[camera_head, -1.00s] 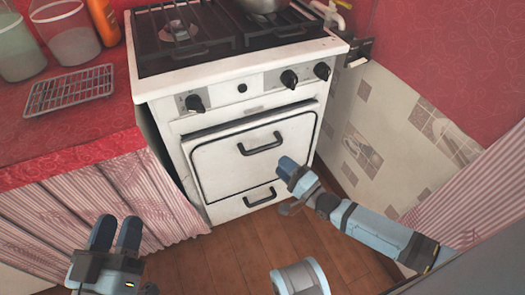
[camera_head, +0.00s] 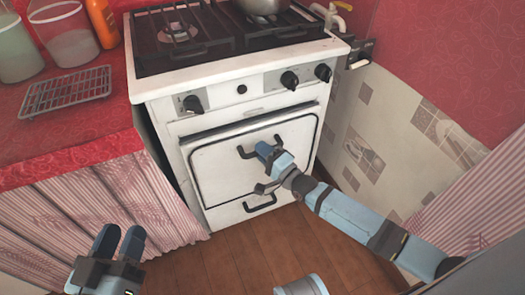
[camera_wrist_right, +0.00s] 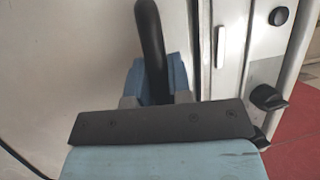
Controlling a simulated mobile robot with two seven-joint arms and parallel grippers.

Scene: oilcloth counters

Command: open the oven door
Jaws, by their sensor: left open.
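The white oven door (camera_head: 225,178) is closed on the front of the stove. Its black bar handle (camera_head: 246,152) is partly hidden by my right gripper (camera_head: 266,150). In the right wrist view the handle (camera_wrist_right: 152,45) runs down between the blue fingers of my right gripper (camera_wrist_right: 154,85). Whether the fingers press on it is hidden. My left gripper (camera_head: 120,242) is open and empty at the lower left, well away from the oven.
A lower drawer handle (camera_head: 259,200) sits below the door, and knobs (camera_head: 289,80) line the panel above. The red counter (camera_head: 60,130) with a wire rack (camera_head: 65,92) stands left of the stove. The wooden floor (camera_head: 235,262) in front is clear.

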